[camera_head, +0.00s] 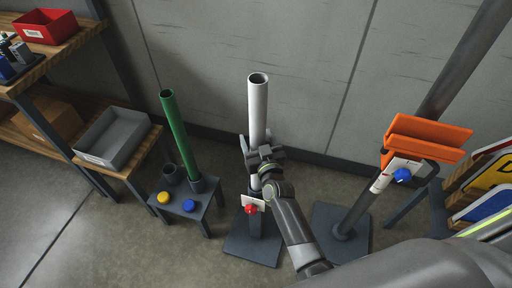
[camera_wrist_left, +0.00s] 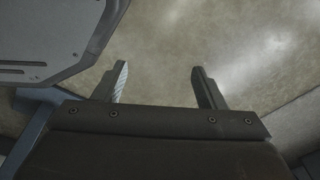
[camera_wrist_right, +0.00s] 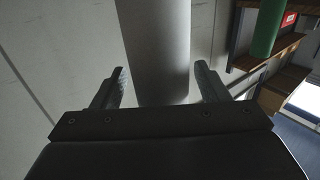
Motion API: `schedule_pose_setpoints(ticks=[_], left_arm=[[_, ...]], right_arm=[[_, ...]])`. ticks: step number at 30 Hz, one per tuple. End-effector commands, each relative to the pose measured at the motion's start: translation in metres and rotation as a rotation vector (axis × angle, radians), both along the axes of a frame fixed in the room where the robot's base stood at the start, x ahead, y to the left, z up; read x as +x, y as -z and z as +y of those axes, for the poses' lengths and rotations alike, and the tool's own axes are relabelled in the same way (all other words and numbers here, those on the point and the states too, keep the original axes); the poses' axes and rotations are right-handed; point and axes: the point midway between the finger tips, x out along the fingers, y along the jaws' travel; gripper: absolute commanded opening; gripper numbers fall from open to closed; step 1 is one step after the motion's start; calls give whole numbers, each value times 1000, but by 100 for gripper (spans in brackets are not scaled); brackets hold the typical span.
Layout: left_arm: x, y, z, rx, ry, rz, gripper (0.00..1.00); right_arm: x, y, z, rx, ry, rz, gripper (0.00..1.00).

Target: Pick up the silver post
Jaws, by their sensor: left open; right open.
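The silver post (camera_head: 258,105) stands upright in a dark base (camera_head: 252,245) in the middle of the head view, its hollow top showing. My right gripper (camera_head: 258,146) is at the post's lower half. In the right wrist view the post (camera_wrist_right: 158,45) runs between the two open fingers of my right gripper (camera_wrist_right: 162,80), with gaps on both sides. My left gripper (camera_wrist_left: 160,78) is open and empty over bare floor; it is not in the head view.
A green post (camera_head: 177,130) stands in a small low stand (camera_head: 205,205) with yellow and blue knobs. An orange bracket (camera_head: 428,140) is on a dark pole at right. Shelves with a grey bin (camera_head: 112,138) are at left; the wall is close behind.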

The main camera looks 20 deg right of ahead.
Motion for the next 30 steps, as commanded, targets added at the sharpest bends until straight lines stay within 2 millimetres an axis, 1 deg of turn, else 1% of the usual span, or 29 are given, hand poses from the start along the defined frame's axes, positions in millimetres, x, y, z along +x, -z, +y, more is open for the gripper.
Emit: schedule_pose_setpoints(ticks=[1,3,5,8,9,12,13,17,19,21,26,30], left_arm=[[14,-1,0,0,4,-22,65],[27,-2,0,0,8,-40,65],[28,-2,0,0,8,-42,65],[13,-1,0,1,4,-21,65],[3,-1,1,1,1,-7,65],[-17,0,1,1,-4,22,65],[-20,0,1,1,-6,27,65],[-21,0,1,1,-6,29,65],[-17,0,1,1,-4,24,65],[-11,0,1,1,-3,15,65],[5,-1,1,2,2,-10,65],[6,-1,1,2,2,-12,65]], right_arm=[[-1,0,0,1,0,1,68],[-1,0,0,1,0,1,68],[-1,0,0,1,0,1,68],[0,0,0,1,0,1,55],[0,0,0,1,0,1,50],[0,0,0,1,0,0,37],[0,0,0,0,0,0,33],[0,0,0,0,0,1,16],[0,1,0,1,0,2,6],[-1,1,0,1,0,2,0],[0,-1,0,1,1,-2,0],[0,-1,0,0,1,-2,0]])
